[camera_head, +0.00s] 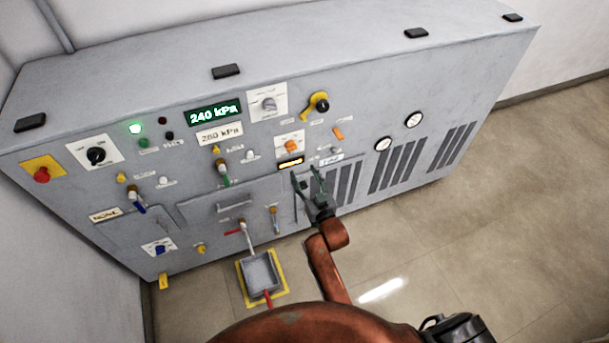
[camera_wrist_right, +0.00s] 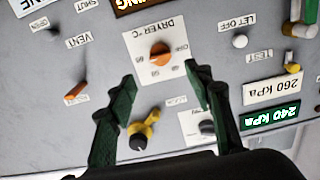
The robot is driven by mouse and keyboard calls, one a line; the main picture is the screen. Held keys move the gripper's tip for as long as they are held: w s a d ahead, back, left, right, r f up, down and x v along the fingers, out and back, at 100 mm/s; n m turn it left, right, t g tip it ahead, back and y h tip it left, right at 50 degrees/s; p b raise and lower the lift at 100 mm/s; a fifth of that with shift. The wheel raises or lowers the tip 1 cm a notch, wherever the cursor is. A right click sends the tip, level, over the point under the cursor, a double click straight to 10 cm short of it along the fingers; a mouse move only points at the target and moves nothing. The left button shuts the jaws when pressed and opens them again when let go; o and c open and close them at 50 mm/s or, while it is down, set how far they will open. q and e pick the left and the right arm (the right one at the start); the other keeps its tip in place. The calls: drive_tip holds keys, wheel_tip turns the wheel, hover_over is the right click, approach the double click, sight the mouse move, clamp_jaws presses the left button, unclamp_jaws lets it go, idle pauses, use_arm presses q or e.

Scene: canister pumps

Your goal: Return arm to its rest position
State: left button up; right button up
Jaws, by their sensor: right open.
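My right arm (camera_head: 325,265), rust-red, reaches from the bottom of the head view up to the front of the grey machine panel (camera_head: 400,90). Its green right gripper (camera_head: 307,176) is in front of the panel, just below a small amber display. In the right wrist view the open gripper (camera_wrist_right: 160,75) has its two fingers spread, with nothing held between them. An orange dryer knob (camera_wrist_right: 160,53) shows beyond and between the fingertips, and they look apart from it. The depth gap to the panel is hard to judge. My left gripper is not in view.
The panel carries several knobs, valves and levers, plus a green display (camera_head: 214,113) reading 240 kPa. A yellow-black knob (camera_wrist_right: 143,130) shows between the fingers. A grey tray (camera_head: 246,275) stands on the floor below. The floor (camera_head: 480,220) to the right is clear.

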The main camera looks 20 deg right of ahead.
idle(0.3)
drive_tip(key=s+d+f+g+h, duration=0.1)
drive_tip(key=s+d+f+g, duration=0.4)
drive_tip(key=s, duration=0.5)
drive_tip(key=s+d+f+g, duration=0.3)
drive_tip(key=s+d+f, duration=0.3)
drive_tip(key=s, duration=0.5)
drive_tip(key=s+f+g, duration=0.3)
drive_tip(key=s+g, duration=0.4)
drive_tip(key=s, duration=1.6)
drive_tip(key=s+f+g, duration=0.1)
drive_tip(key=s+f, duration=0.1)
drive_tip(key=f, duration=1.3)
drive_tip(key=s+f, duration=0.2)
drive_tip(key=f, duration=1.3)
drive_tip(key=s+f+n+g, duration=0.1)
drive_tip(key=s+f, duration=1.5)
drive_tip(key=s, duration=0.3)
drive_tip(key=shift+s+a, duration=0.2)
drive_tip(key=shift+a, duration=0.1)
